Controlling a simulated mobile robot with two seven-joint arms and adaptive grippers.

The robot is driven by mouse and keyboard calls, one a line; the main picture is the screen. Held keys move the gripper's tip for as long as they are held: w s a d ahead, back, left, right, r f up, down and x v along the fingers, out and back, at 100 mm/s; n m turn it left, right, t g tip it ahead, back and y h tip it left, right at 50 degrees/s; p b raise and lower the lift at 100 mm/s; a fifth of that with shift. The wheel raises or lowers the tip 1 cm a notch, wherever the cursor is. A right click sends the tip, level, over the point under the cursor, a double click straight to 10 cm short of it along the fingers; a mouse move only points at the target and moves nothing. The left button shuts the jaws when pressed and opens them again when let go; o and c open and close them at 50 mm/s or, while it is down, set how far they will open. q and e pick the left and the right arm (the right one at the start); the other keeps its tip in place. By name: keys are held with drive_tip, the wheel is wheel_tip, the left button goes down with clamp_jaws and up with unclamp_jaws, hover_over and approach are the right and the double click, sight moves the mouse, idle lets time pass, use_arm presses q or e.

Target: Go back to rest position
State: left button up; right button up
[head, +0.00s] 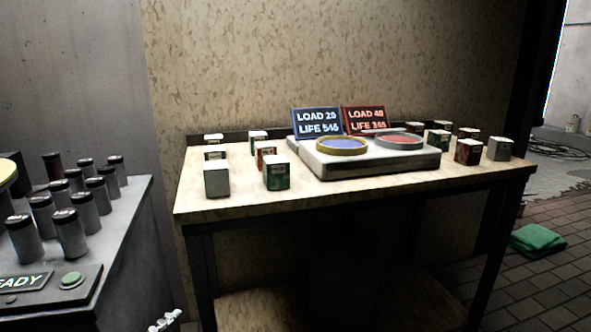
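Neither of my grippers shows clearly in the head view. A wooden-topped table (330,192) stands ahead. On it sits a pale two-pad device (375,167) with a blue pad (341,144) on the left and a red pad (399,141) on the right. Behind it, a blue sign (317,121) reads LOAD 20, LIFE 545. A red sign (366,120) reads LOAD 40, with a LIFE number I cannot read surely. Small boxes stand on both sides of the device, including a grey one (216,179) and a green one (276,174) at the front left.
A grey machine (128,218) at left carries several dark-capped cylinders (70,233) and a panel with a green button (71,280). A small white object (165,322), unclear, shows at the bottom edge. A green cloth (538,240) lies on the tiled floor (560,285) at right.

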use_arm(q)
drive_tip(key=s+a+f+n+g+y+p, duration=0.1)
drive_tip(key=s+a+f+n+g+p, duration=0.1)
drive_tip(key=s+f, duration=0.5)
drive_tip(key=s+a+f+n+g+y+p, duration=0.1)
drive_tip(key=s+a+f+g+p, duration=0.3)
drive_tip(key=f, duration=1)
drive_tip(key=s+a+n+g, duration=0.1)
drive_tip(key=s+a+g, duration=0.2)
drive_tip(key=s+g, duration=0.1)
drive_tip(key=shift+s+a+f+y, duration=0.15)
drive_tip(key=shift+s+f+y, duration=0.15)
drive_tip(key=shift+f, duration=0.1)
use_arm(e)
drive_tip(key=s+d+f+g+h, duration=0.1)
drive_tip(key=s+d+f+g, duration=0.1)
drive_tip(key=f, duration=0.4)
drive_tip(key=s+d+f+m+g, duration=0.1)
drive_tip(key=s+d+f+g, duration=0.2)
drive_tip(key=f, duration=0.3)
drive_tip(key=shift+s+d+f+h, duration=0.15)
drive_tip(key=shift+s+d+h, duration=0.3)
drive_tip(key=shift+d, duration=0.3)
